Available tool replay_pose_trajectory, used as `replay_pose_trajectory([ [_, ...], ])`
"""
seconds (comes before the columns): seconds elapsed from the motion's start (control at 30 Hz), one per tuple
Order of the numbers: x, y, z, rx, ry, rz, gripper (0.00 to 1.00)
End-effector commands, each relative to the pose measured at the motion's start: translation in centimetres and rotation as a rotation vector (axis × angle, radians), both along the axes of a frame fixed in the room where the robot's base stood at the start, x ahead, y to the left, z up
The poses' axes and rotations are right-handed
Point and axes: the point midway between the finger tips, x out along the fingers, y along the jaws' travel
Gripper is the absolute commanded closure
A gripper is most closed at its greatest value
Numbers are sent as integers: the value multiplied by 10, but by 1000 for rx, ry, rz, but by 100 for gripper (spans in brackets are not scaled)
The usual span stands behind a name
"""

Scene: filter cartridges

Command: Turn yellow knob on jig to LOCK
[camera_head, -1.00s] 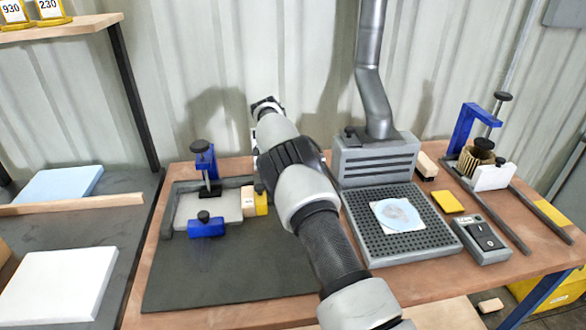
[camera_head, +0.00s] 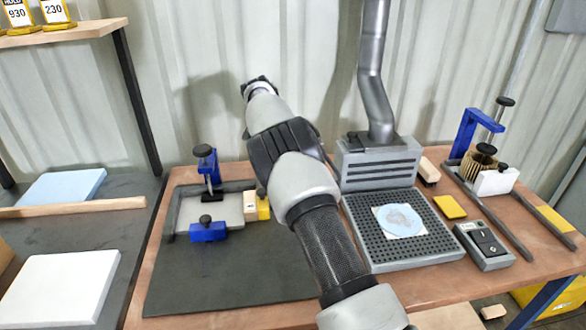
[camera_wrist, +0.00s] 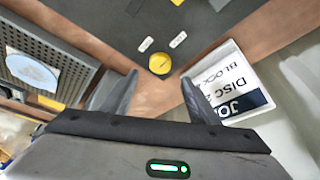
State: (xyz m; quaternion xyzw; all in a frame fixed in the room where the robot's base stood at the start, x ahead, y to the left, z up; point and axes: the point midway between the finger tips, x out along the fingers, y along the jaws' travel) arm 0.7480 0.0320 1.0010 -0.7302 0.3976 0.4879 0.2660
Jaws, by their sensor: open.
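The yellow round knob (camera_wrist: 160,63) lies near a corner of the dark surface in the wrist view, with two small white labels (camera_wrist: 145,44) beyond it that I cannot read. I cannot pick the knob out in the head view. My gripper (camera_wrist: 158,80) is open and empty; its fingers are spread, and the knob shows just beyond the gap between their tips. I cannot judge its height above the knob. A fixture with blue clamps and a grey tray (camera_head: 193,212) stands on the dark mat (camera_head: 215,278), partly behind my arm.
A perforated grey plate (camera_head: 440,252) with a pale blue disc (camera_head: 399,221) is right of my arm. A duct box (camera_head: 375,165) stands behind it. A switch box (camera_head: 484,246) and a blue-framed stand (camera_head: 465,135) are further right.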

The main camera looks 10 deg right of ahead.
Motion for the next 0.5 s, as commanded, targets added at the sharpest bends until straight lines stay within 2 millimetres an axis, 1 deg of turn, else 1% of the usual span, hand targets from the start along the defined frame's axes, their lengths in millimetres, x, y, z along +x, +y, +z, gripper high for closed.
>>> replay_pose_trajectory([
  [0.03, -2, 5, 14, 1, -4, 2, 45],
  [0.2, -10, 18, 50, 1, -4, 2, 45],
  [0.33, -15, 24, 70, 1, -3, 1, 45],
  [0.5, -18, 29, 82, 1, -1, 0, 45],
])
